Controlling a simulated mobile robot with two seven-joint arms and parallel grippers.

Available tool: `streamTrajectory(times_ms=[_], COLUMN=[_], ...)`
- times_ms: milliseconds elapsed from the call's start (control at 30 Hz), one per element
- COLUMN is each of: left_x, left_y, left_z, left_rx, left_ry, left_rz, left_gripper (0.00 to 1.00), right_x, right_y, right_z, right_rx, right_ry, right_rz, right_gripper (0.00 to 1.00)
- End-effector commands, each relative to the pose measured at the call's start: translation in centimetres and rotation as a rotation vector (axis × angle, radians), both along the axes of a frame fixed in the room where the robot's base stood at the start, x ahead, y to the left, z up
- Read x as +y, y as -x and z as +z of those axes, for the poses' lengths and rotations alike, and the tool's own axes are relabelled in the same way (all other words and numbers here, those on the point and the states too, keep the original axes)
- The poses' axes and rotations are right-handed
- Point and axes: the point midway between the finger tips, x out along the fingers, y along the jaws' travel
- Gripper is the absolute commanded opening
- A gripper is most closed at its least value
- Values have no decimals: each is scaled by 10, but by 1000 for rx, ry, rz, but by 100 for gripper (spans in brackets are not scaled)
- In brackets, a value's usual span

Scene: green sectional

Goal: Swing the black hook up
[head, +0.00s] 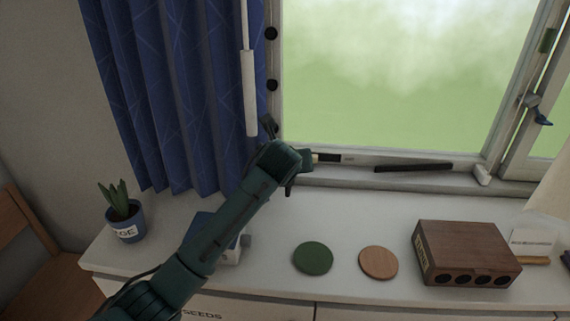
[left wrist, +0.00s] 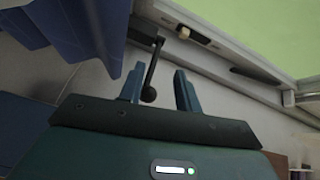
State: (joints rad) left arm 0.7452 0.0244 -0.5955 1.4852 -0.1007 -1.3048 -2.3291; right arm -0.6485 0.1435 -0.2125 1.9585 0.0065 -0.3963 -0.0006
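In the left wrist view the black hook (left wrist: 153,70) is a thin black arm with a round knob, running down from a black mount by the window frame. My left gripper (left wrist: 158,78) is open around it, and the knob sits between the two blue-green fingers, closer to the left one. I cannot tell whether a finger touches it. In the head view my left gripper (head: 288,148) is at the lower left corner of the window and hides most of the hook. A small dark tip shows just below the gripper. My right gripper is not in view.
The blue curtain (head: 175,90) hangs left of the gripper. A black bar (head: 412,168) lies along the window's lower frame. On the counter are a plant pot (head: 124,222), a green disc (head: 313,258), a tan disc (head: 378,262) and a wooden box (head: 465,250).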

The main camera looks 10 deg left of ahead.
Motion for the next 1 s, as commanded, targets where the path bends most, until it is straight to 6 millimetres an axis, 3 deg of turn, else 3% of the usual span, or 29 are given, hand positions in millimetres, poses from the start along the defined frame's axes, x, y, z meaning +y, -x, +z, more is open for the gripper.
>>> streamTrajectory(times_ms=[300,600,867,1000], left_x=[0,0,1,8], left_y=[45,57,58,77], left_z=[33,41,37,5], left_rx=[-3,-1,7,69], left_ry=[0,0,18,190], left_rz=[0,2,11,116], left_gripper=[33,33,33,33], right_x=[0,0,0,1], right_y=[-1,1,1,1], right_z=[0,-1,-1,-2], right_rx=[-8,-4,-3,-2], right_ry=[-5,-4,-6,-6], right_rz=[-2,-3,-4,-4], right_gripper=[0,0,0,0])
